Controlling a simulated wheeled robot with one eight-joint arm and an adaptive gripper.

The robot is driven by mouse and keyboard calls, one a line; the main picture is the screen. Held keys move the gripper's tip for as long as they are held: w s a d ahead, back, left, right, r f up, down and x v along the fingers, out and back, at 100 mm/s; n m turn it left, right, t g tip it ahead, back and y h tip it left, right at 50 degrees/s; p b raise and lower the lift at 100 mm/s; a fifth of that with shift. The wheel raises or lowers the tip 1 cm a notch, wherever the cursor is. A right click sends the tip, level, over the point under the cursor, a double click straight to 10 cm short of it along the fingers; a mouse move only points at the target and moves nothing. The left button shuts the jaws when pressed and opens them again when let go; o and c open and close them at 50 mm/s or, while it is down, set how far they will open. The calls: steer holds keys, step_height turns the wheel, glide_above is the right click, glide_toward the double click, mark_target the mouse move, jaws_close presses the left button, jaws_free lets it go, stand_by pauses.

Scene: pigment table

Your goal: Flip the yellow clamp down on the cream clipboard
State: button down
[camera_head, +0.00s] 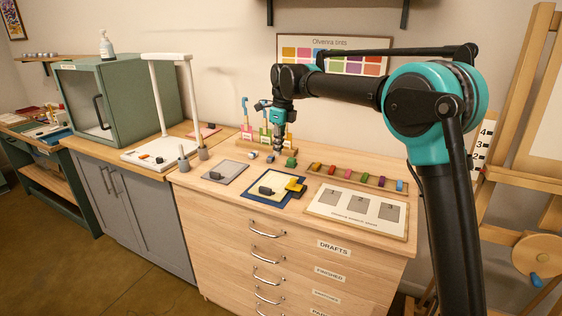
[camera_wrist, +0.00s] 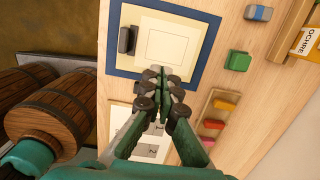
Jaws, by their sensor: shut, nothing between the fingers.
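The cream clipboard (camera_head: 268,178) lies on a dark blue mat (camera_head: 258,198) on the wooden counter. The yellow clamp (camera_head: 295,185) is at the clipboard's right edge in the head view; its exact angle is too small to tell. My gripper (camera_head: 279,150) is shut and empty, above the counter behind the clipboard in the head view. In the wrist view my shut gripper (camera_wrist: 163,74) overlaps the lower edge of the cream clipboard (camera_wrist: 192,36). The yellow clamp does not show there and is probably hidden behind my fingers.
A black-handled block (camera_head: 265,190) sits at the clipboard's front left. A grey plate (camera_head: 225,171) lies left, a green block (camera_head: 291,162) behind. A row of coloured blocks (camera_head: 349,174) and a numbered sheet (camera_head: 357,207) lie right.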

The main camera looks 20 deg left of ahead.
steer(key=shift+a+r, duration=0.15)
steer(key=shift+r, duration=0.4)
steer(key=shift+a+r, duration=0.15)
steer(key=shift+r, duration=0.4)
